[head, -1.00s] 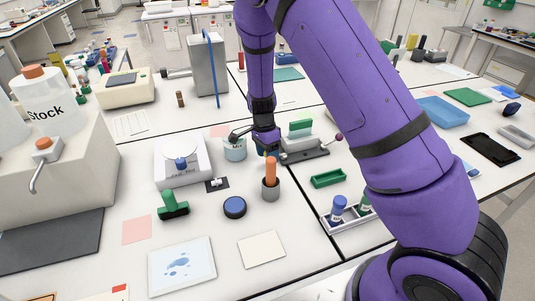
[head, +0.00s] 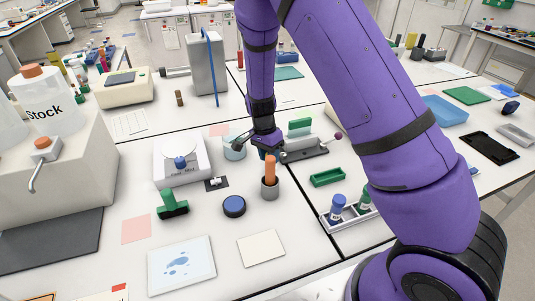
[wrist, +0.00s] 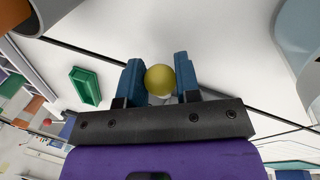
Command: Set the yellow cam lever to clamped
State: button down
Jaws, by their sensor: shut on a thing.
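The yellow ball knob (wrist: 160,80) of the cam lever shows in the wrist view between the two blue fingers of my gripper (wrist: 157,71). The gripper is shut on it. The lever's arm and base are mostly hidden behind the gripper, so its angle cannot be told. In the head view my gripper (head: 265,150) is low over the bench, beside a dark clamp fixture (head: 308,155) with a green block (head: 300,126) and a purple knob (head: 338,135). The yellow knob is not visible there.
An orange-handled tool stands in a grey cup (head: 270,189) close in front of my gripper. A pale jar (head: 234,149) and a white balance (head: 181,161) are to its left. A green tray (head: 327,178) lies to the right. Bare bench (head: 290,220) lies in front.

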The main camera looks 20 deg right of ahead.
jog(key=shift+s+d+n+t+h, duration=0.15)
jog(key=shift+s+d+n, duration=0.3)
jog(key=shift+n, duration=0.7)
jog(key=shift+s+d+n+t+h, duration=0.15)
jog(key=shift+s+n, duration=0.45)
jog(key=shift+n, duration=0.55)
jog(key=c, duration=0.8)
grip_release()
jog(key=r, duration=0.3)
jog(key=w+a+r, duration=0.1)
jog(key=r, duration=0.6)
jog(key=shift+w+a+r, duration=0.15)
jog(key=shift+a+r, duration=0.2)
